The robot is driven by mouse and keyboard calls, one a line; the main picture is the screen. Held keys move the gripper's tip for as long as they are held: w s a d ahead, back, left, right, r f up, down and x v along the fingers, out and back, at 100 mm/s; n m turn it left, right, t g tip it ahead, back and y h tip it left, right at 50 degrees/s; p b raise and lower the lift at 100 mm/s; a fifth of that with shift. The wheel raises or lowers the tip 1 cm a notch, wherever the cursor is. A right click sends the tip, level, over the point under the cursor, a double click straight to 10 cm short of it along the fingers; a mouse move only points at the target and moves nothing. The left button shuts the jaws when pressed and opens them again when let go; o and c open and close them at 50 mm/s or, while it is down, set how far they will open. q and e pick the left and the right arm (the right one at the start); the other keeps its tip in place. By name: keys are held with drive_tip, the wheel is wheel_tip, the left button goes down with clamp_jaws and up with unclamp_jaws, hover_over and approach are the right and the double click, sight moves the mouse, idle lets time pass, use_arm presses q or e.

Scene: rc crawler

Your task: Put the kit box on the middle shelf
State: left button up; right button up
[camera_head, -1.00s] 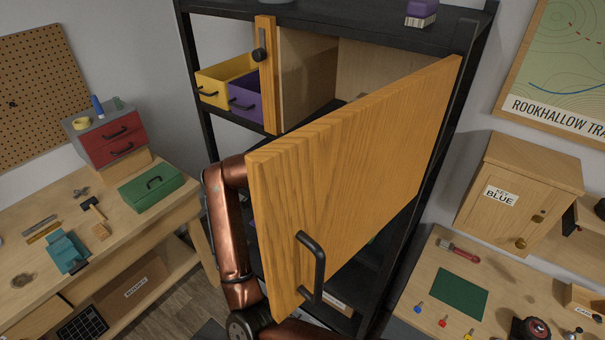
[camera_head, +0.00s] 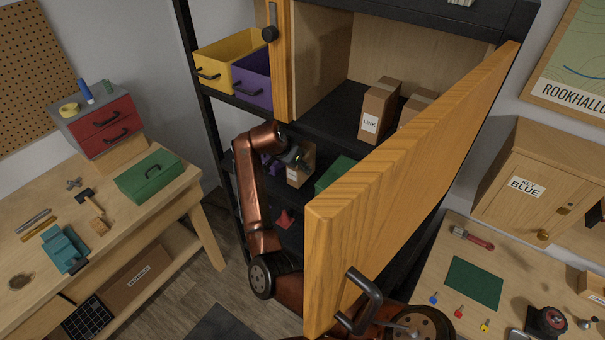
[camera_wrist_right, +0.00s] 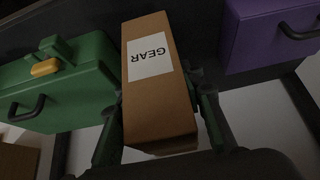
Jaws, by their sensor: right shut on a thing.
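A brown cardboard box labelled GEAR (camera_wrist_right: 155,85) is between the fingers of my right gripper (camera_wrist_right: 157,95), which is shut on it. The label reads upside down in the wrist view. In the head view the right gripper (camera_head: 291,156) and the cardboard box (camera_head: 302,168) are inside the black rack (camera_head: 212,125), below the yellow and purple drawers. I cannot tell from the pictures whether the box touches the shelf. No thing in view is marked as a kit box. My left gripper is not in view.
An open wooden door (camera_head: 405,175) hangs in front of the rack. Behind it stands a cardboard box labelled LINK (camera_head: 378,110). A green case (camera_wrist_right: 60,85) is left of the held box, a purple drawer (camera_wrist_right: 268,35) right of it. A workbench (camera_head: 150,225) stands left.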

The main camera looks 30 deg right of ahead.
sight(303, 174)
drive_tip(key=shift+d+f, duration=0.45)
drive_tip(key=shift+d, duration=0.15)
drive_tip(key=shift+w+d+f, duration=0.15)
drive_tip(key=shift+w+f, duration=0.05)
drive_tip(key=shift+f, duration=0.05)
drive_tip(key=f, duration=0.3)
drive_tip(key=shift+w+d+f, duration=0.1)
drive_tip(key=shift+d, duration=0.1)
drive_tip(key=shift+f, duration=0.25)
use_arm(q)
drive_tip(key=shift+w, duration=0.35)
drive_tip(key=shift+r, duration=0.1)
use_arm(e)
drive_tip(key=shift+f, duration=0.15)
drive_tip(key=o, duration=0.9)
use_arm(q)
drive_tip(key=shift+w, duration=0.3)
use_arm(e)
drive_tip(key=o, duration=0.3)
